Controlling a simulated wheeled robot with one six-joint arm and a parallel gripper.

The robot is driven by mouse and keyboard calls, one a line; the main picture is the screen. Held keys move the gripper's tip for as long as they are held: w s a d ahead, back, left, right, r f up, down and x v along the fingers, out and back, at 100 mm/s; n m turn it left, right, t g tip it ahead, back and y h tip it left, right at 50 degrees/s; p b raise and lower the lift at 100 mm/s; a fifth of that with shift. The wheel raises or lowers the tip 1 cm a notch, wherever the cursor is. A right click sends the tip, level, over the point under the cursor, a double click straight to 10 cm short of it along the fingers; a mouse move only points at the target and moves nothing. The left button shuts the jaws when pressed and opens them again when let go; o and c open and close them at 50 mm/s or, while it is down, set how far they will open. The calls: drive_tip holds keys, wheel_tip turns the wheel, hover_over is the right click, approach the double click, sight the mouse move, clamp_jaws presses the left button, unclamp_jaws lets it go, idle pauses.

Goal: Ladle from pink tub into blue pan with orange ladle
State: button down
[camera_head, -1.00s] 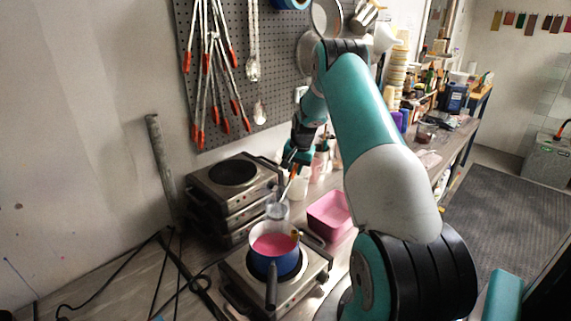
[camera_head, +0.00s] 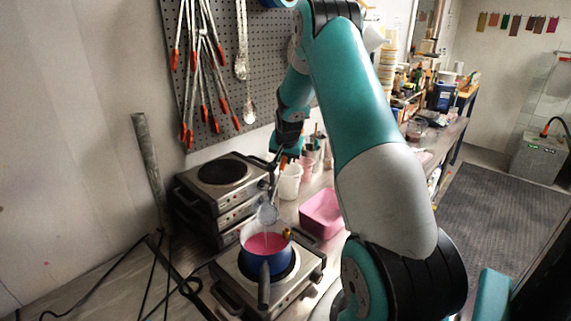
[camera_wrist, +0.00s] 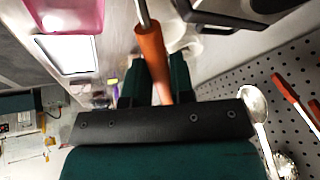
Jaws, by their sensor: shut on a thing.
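My gripper (camera_head: 285,150) is shut on the orange handle of the ladle, and the orange handle (camera_wrist: 152,58) also shows in the wrist view. The ladle's bowl (camera_head: 267,214) hangs over the back rim of the blue pan, tilted. The blue pan (camera_head: 268,262) holds pink liquid and sits on a hot plate with its dark handle toward the front. The pink tub (camera_head: 321,214) stands to the right of the pan; part of it shows in the wrist view (camera_wrist: 68,14). The tub's contents are hard to make out.
The front hot plate (camera_head: 290,292) bears the pan. Stacked hot plates (camera_head: 222,172) stand behind it at the left. White and pink cups (camera_head: 290,182) stand behind the tub. A pegboard (camera_head: 262,70) with tongs and spoons hangs on the wall. Cables lie at the left.

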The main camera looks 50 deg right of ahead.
drive_tip(key=shift+s+a+r+t+h, duration=0.1)
drive_tip(key=shift+a+r+t+h, duration=0.05)
drive_tip(key=shift+r, duration=0.2)
drive_tip(key=shift+s+a+r+t+h, duration=0.1)
drive_tip(key=shift+r+t+h, duration=0.05)
drive_tip(key=shift+r, duration=0.2)
drive_tip(key=s+a+r+t+h+b, duration=0.2)
drive_tip(key=a+b, duration=0.5)
drive_tip(key=b, duration=0.4)
drive_tip(key=s+a+r+n+t+h+b, duration=0.1)
drive_tip(key=s+a+r+h+b, duration=0.4)
drive_tip(key=b, duration=0.6)
wheel_tip(320, 180, up, 3)
drive_tip(key=a+t+h, duration=0.1)
drive_tip(key=a, duration=0.2)
drive_tip(key=shift+f+t+h+b, duration=0.2)
drive_tip(key=shift+t+h+b, duration=0.1)
drive_tip(key=shift+t+b, duration=0.1)
idle(0.6)
drive_tip(key=shift+r+p, duration=1.6)
drive_tip(key=shift+r, duration=0.95)
